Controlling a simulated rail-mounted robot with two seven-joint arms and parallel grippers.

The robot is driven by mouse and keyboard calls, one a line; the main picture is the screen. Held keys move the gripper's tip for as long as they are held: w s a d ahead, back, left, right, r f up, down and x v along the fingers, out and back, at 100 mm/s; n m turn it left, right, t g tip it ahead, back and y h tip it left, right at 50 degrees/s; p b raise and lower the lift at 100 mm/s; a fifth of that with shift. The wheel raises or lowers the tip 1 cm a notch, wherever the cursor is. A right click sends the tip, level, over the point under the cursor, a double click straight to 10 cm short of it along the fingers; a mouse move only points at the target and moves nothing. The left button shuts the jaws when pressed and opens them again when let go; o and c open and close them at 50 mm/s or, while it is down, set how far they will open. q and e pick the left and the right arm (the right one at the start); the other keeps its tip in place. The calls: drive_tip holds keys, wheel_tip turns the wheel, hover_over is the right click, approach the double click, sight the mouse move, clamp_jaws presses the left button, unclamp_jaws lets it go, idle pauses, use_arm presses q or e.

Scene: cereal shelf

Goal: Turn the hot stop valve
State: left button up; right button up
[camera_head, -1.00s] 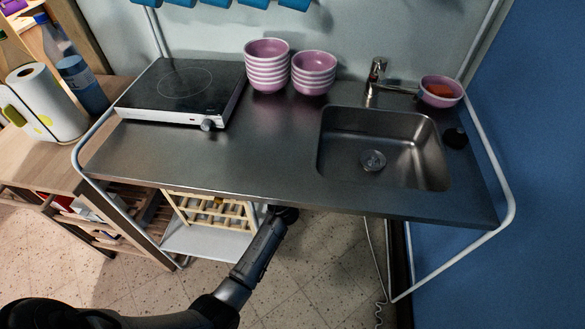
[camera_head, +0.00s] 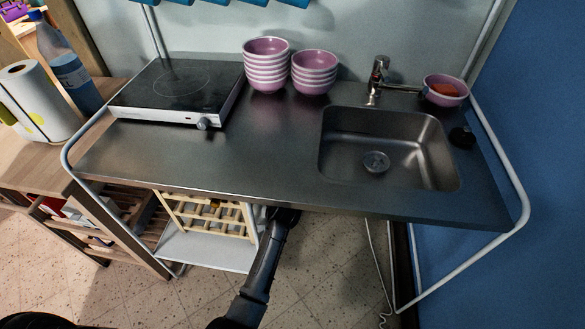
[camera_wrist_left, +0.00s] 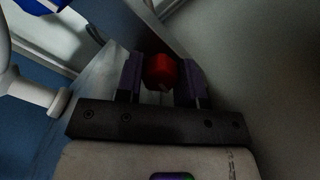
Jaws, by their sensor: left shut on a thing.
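A red knob (camera_wrist_left: 159,70), the hot stop valve handle, sits between the two dark fingers of my left gripper (camera_wrist_left: 160,84) in the left wrist view. The fingers lie on either side of it and are shut on it. In the head view my left arm reaches under the front edge of the sink counter, and the counter hides the fingers and the valve. My right gripper is in neither view.
The steel counter (camera_head: 255,160) overhangs my left arm. It carries a hotplate (camera_head: 178,88), stacked pink bowls (camera_head: 266,65), a faucet (camera_head: 378,75) and a sink (camera_head: 388,150). A wooden rack (camera_head: 208,215) stands below, left of the arm. A white pipe (camera_wrist_left: 35,95) shows in the wrist view.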

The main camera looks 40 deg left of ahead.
use_arm(q)
drive_tip(key=shift+n, duration=1.5)
drive_tip(key=o, duration=0.9)
